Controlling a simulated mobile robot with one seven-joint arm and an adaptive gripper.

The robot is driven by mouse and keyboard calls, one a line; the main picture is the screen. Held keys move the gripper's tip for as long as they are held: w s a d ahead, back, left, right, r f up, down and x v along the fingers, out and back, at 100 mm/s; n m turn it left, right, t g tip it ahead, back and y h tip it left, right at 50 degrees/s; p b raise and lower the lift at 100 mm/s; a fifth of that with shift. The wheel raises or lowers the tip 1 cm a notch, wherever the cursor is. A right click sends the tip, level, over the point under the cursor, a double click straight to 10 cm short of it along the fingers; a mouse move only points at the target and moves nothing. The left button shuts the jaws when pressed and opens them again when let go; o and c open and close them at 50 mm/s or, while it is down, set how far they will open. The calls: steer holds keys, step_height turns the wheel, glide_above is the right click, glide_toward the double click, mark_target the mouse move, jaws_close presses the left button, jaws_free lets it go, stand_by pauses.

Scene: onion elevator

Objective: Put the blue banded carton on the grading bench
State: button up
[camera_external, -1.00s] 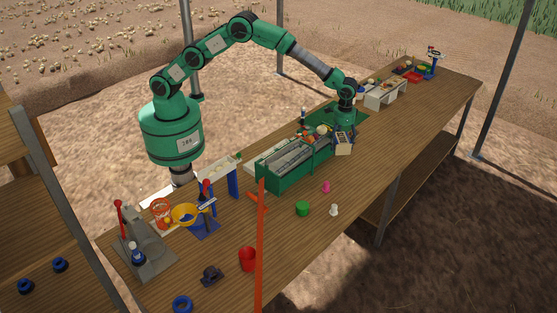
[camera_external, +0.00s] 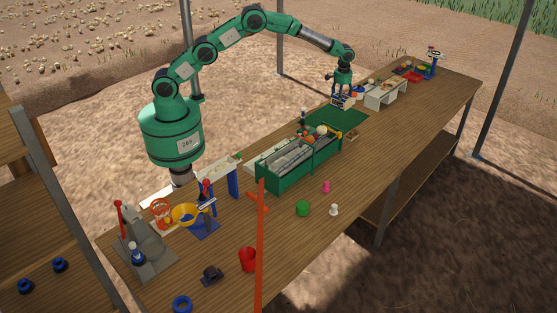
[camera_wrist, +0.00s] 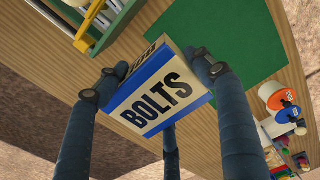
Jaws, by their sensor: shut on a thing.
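My gripper (camera_external: 343,92) is shut on a white carton (camera_wrist: 158,98) with blue bands and the word BOLTS. Dark blue fingers grip it from opposite sides in the wrist view, and a third finger shows below it. In the external view the carton (camera_external: 342,102) hangs under the gripper, above the far end of a green mat (camera_external: 322,118). The mat (camera_wrist: 235,45) also shows behind the carton in the wrist view. The mat lies on a long wooden table (camera_external: 390,145). I cannot tell which surface is the grading bench.
A green crate (camera_external: 283,182) with sorted goods stands left of the mat. A white stand (camera_external: 385,97) is close on the right, with small items by it. A small brown thing (camera_external: 352,134) lies by the crate. The table's front right is largely clear.

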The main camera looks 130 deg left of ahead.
steer(key=s+a+n, duration=0.2)
steer(key=s+a, duration=0.5)
steer(key=s, duration=0.3)
steer(key=s+a+n, duration=0.3)
steer(key=s+a, duration=0.4)
steer(key=s, duration=0.3)
step_height(320, 180, down, 11)
steer(key=shift+w+d, duration=0.35)
steer(key=shift+w, duration=0.1)
steer(key=shift+f, duration=0.1)
glide_above(324, 116)
steer(key=shift+w+d+f+b, duration=0.1)
steer(key=shift+w+f+b, duration=0.05)
steer(key=shift+f, duration=1.35)
steer(key=shift+w+f+b, duration=0.1)
steer(key=shift+f+b, duration=0.05)
steer(key=shift+f, duration=1.3)
steer(key=shift+f, duration=0.1)
steer(key=shift+f, duration=1.8)
steer(key=shift+f, duration=0.15)
